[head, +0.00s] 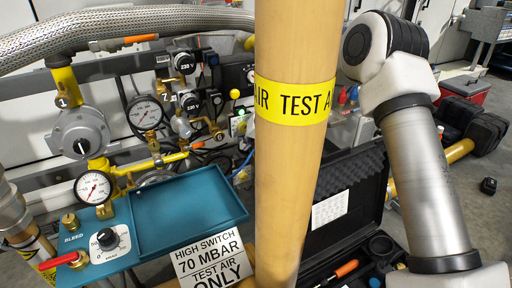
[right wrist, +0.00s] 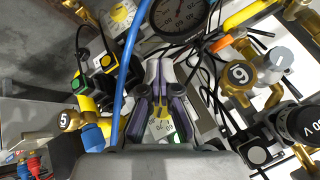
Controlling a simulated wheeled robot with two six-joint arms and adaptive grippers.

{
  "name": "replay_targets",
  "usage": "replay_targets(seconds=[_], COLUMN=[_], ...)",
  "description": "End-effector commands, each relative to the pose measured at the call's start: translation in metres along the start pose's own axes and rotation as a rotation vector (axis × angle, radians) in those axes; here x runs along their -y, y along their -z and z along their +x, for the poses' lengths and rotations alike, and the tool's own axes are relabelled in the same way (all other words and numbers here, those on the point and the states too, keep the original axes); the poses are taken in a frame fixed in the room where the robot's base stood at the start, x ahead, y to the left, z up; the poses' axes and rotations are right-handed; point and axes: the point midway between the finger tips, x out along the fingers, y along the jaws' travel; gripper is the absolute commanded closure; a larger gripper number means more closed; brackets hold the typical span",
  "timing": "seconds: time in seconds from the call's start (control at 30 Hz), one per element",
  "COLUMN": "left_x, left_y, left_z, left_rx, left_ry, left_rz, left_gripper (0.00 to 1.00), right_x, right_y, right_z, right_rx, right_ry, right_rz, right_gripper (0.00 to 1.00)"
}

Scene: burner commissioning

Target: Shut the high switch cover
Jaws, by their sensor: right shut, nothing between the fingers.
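A white sign (head: 213,262) reading "HIGH SWITCH 70 MBAR TEST AIR ONLY" stands at the bottom middle of the head view. I cannot make out the high switch cover for certain in either view. In the right wrist view my right gripper (right wrist: 163,90) is shut and empty. A white and yellow dial face (right wrist: 160,125) shows partly between and below its fingers, and another one (right wrist: 124,13) is at the top. I cannot tell which is the high switch. In the head view the right arm comes in from the right, and its gripper seems hidden behind the pole. My left gripper is not in view.
A thick tan pole (head: 290,170) with a "TEST AIR" band stands in front. A teal tray (head: 190,207) lies left of it. A pressure gauge (head: 145,113) and piping are behind. A blue hose (right wrist: 124,80) runs beside the right gripper; a valve tagged 6 (right wrist: 238,75) is to its right.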

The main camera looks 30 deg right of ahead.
Motion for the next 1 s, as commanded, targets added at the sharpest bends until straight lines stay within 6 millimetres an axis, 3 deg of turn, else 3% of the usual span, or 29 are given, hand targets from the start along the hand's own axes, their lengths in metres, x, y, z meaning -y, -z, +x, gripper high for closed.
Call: replay_targets(seconds=[0.4,1.0], left_x=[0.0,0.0], left_y=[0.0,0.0], left_z=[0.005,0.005], left_rx=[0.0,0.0], left_ry=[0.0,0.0], left_rz=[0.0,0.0], left_gripper=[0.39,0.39], right_x=[0.019,0.021], right_y=[0.005,0.007], right_z=[0.013,0.014], right_rx=[0.0,-0.002], right_ry=[0.0,0.0], right_rz=[-0.001,0.0], right_gripper=[1.0,1.0])
